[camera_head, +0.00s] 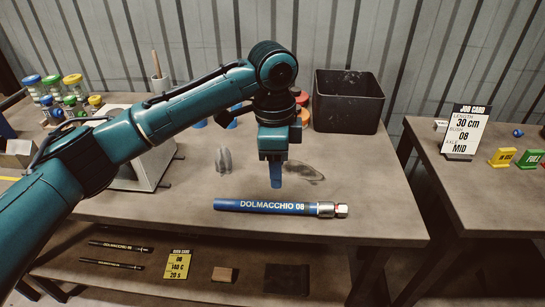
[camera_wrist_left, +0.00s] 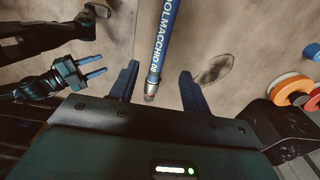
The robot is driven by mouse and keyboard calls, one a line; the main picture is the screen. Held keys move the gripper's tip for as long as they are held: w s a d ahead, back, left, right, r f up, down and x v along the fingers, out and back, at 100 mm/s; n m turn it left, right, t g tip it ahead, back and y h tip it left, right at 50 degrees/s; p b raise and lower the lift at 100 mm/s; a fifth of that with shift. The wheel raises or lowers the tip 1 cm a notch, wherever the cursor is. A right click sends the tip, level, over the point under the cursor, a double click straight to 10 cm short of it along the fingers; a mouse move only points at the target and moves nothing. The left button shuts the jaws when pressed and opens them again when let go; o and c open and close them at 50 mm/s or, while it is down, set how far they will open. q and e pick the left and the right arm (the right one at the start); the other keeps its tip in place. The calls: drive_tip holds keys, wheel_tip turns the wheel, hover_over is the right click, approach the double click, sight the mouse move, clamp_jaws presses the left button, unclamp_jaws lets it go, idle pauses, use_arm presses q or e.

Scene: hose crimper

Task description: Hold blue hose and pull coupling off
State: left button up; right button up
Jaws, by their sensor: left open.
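The blue hose (camera_head: 240,205), printed DOLMACCHIO 08, lies on the workbench near its front edge. The metal coupling (camera_head: 331,210) is on its right end. My left gripper (camera_head: 276,180) points down above the bench, just behind the hose in the head view, and is open and empty. In the left wrist view the hose (camera_wrist_left: 161,40) runs down between the spread left fingers (camera_wrist_left: 158,85), with the coupling (camera_wrist_left: 151,92) at its lower end. My right gripper (camera_wrist_left: 95,68) shows at the left of the wrist view, its two blue fingers apart and empty.
A black bin (camera_head: 348,101) stands at the back right of the workbench (camera_head: 130,205). Orange and red round pieces (camera_head: 303,105) sit beside it. A job card (camera_head: 466,132) reading 30 cm, 08, MID stands on the right table.

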sight(273, 203)
use_arm(q)
drive_tip(key=shift+y, duration=0.3)
drive_tip(key=f, duration=0.7)
drive_tip(key=a+f, duration=0.1)
drive_tip(key=f, duration=0.3)
drive_tip(key=shift+w, duration=0.15)
drive_tip(key=shift+c, duration=0.2)
clamp_jaws()
idle(0.8)
